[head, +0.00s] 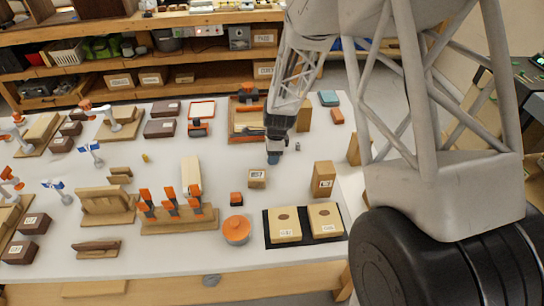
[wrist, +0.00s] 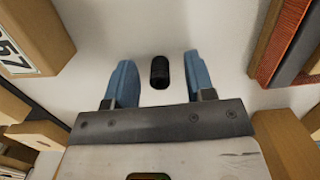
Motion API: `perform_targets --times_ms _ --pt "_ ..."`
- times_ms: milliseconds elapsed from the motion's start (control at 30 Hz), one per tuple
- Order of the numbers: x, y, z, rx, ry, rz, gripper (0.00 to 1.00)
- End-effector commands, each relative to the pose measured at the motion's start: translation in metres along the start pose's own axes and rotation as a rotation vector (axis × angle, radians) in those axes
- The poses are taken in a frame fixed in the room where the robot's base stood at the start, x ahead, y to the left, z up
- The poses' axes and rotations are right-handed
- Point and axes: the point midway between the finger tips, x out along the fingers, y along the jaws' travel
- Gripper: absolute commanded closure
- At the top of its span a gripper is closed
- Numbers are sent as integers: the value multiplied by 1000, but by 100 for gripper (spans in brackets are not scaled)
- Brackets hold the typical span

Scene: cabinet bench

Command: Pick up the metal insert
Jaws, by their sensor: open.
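The metal insert (wrist: 159,72) is a small dark cylinder on the white table in the wrist view. My gripper (head: 273,158) points down over the table in the head view. Its two blue fingers are spread apart, one on each side of the insert in the wrist picture. The fingers do not touch the insert, and nothing is held. How high the fingertips are above the table is hard to tell. In the head view a small grey piece (head: 298,147) stands just right of the gripper; I cannot tell whether it is the insert.
A small labelled box (head: 257,180) lies in front of the gripper, and a taller box (head: 323,180) stands to the right. An orange-edged wooden tray (head: 247,136) is behind. A black mat (head: 275,242) with two wooden blocks and an orange-lidded pot (head: 236,232) are nearer the front.

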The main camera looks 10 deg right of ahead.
Motion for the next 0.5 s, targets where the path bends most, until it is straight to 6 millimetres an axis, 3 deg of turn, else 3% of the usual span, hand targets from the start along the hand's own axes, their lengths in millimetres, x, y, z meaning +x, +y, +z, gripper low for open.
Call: perform_targets --times_ms 133,433,500 --pt "0 0 0 0 0 0 52" --pt "0 0 0 0 0 0 98" --pt "0 0 0 0 0 0 100"
